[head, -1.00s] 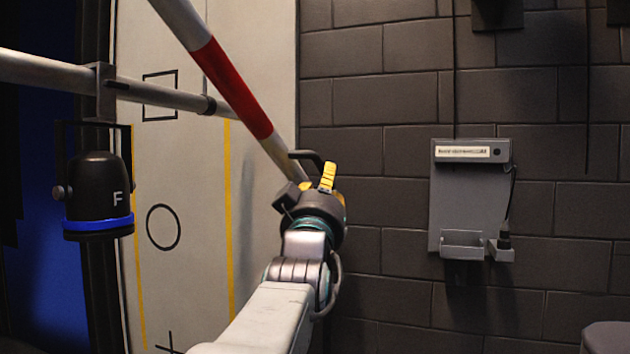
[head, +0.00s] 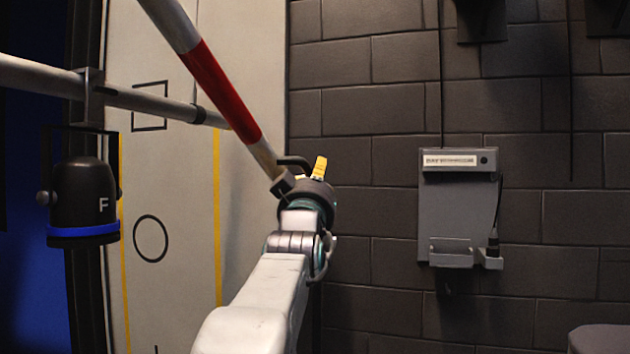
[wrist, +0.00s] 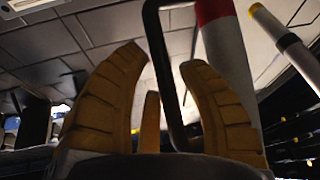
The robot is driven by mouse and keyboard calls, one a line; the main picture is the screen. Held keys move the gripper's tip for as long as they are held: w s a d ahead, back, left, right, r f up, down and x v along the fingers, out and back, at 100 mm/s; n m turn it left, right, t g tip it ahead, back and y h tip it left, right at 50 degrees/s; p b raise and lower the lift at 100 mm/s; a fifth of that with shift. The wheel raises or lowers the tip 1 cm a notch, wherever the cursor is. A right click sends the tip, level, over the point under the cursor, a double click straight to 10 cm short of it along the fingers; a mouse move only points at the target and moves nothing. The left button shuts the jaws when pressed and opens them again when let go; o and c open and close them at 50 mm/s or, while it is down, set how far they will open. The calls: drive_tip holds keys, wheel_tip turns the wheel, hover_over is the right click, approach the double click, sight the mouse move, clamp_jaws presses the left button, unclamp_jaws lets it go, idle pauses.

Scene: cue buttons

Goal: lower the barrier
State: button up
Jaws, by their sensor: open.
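The barrier is a red-and-white striped pole (head: 221,90) that slants from the upper left down to the right in the head view. A bent dark handle (head: 293,161) sticks out near its lower end. My gripper (head: 320,166) is at that end, with a yellow finger showing just right of the handle. In the wrist view my gripper (wrist: 160,58) is open, its yellow fingers apart. The dark handle (wrist: 165,75) passes between them or just beyond; I cannot tell whether it touches. The pole (wrist: 229,75) stands right of the fingers.
A black lamp marked F (head: 84,204) hangs at left from a horizontal grey pipe (head: 150,101). A pale panel (head: 180,250) with marks stands behind. A grey wall box (head: 458,205) is on the brick wall at right. A rounded grey object (head: 600,340) is at lower right.

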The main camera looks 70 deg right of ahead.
drive_tip(key=shift+o, duration=0.3)
clamp_jaws()
drive_tip(key=shift+f, duration=0.1)
